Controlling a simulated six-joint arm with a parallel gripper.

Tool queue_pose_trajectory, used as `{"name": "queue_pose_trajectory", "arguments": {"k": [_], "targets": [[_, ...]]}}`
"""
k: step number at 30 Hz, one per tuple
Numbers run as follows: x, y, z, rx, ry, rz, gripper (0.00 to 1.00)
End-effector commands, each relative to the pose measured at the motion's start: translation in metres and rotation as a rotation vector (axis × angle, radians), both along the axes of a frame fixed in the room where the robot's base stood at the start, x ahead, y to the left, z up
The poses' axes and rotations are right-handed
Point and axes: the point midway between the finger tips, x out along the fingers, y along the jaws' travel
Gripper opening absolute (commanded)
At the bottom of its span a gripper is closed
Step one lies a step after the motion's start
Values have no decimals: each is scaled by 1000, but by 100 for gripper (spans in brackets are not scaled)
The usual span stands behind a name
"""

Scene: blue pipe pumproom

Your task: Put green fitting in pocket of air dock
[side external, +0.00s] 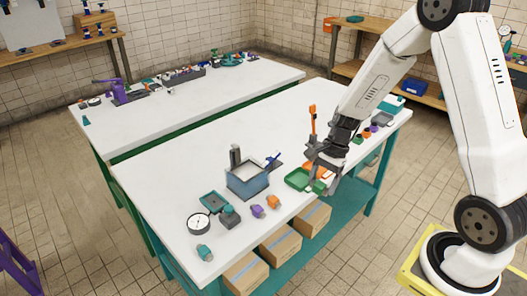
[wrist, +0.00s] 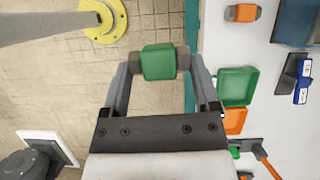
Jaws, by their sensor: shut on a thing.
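I cannot tell which thing is the air dock.
A blue-grey bin (side external: 246,182) stands left of the trays. Orange (side external: 273,202) and purple (side external: 257,211) fittings, a gauge (side external: 199,224) and a teal fitting (side external: 205,253) lie further left. An upright orange-handled tool (side external: 312,122) is behind my gripper. The white tabletop (side external: 180,165) has clear space at left.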

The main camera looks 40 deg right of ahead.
Motion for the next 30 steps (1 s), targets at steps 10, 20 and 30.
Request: {"name": "queue_pose_trajectory", "arguments": {"k": [10,20,30], "targets": [[35,29,2,-22,1,-97,3],[91,94,8,-25,-2,-290,3],[120,144,15,-1,-1,-423,3]]}}
